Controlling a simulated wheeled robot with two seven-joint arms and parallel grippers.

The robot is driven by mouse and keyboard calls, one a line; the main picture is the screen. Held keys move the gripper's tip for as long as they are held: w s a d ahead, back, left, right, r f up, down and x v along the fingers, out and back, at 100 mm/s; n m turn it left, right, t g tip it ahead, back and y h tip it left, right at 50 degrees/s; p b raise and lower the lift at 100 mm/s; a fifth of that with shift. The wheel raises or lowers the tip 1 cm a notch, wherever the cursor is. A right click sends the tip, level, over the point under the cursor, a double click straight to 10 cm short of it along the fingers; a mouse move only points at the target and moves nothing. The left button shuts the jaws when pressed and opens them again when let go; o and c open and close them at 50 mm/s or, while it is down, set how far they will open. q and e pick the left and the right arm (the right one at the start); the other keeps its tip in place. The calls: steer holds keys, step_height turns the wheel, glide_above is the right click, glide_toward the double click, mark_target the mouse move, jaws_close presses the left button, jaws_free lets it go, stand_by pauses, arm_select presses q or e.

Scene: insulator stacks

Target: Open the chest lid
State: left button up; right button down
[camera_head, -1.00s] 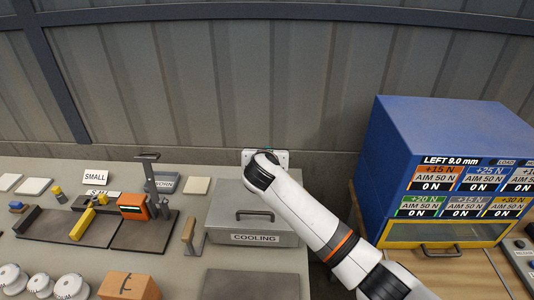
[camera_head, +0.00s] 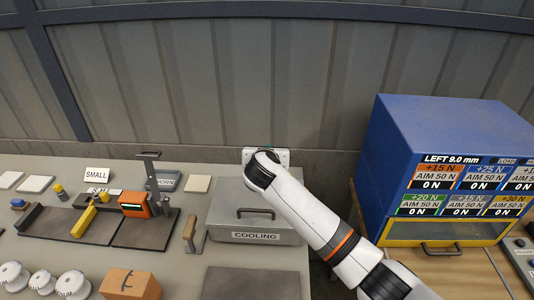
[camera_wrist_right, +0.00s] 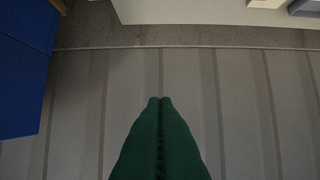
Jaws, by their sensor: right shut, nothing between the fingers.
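A grey metal chest (camera_head: 229,236) marked COOLING stands at the right end of the bench in the head view. Its lid (camera_head: 232,218) is down, with a dark bar handle (camera_head: 256,211) on top. My right arm reaches across from the lower right, and its wrist is behind the chest's back right corner. My left gripper is not in view.
A blue cabinet (camera_head: 421,124) with force labels stands at the right; its side also shows in the wrist view (camera_wrist_right: 22,70). A wooden-handled tool (camera_head: 190,229) stands just left of the chest. An orange-boxed lever press (camera_head: 134,205) is farther left. A corrugated wall (camera_head: 190,90) closes off the back.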

steer(key=b+v, duration=0.3)
steer(key=v, duration=0.9)
steer(key=s+d+f+m+g+y, duration=0.1)
steer(key=s+d+f+m+g, duration=0.2)
steer(key=s+d+f+m, duration=0.4)
steer(key=s+d+f+m+g, duration=0.2)
steer(key=s+d+f+m, duration=0.15)
steer(key=f+m, duration=0.55)
steer(key=s+d+f+m+g, duration=0.2)
steer(key=s+d+f+m, duration=0.4)
steer(key=s+m, duration=0.4)
steer(key=s+d+f+m+g, duration=0.3)
steer(key=s+d+m, duration=0.5)
steer(key=s, duration=0.5)
step_height(320, 180, down, 27)
steer(key=g+b, duration=0.1)
steer(key=s+d+f+g+b, duration=0.1)
steer(key=s+d+f, duration=0.1)
steer(key=s+f, duration=1.5)
steer(key=shift+s+d+f+n+h, duration=0.15)
steer(key=shift+d+f+n+h, duration=0.2)
steer(key=shift+f, duration=0.3)
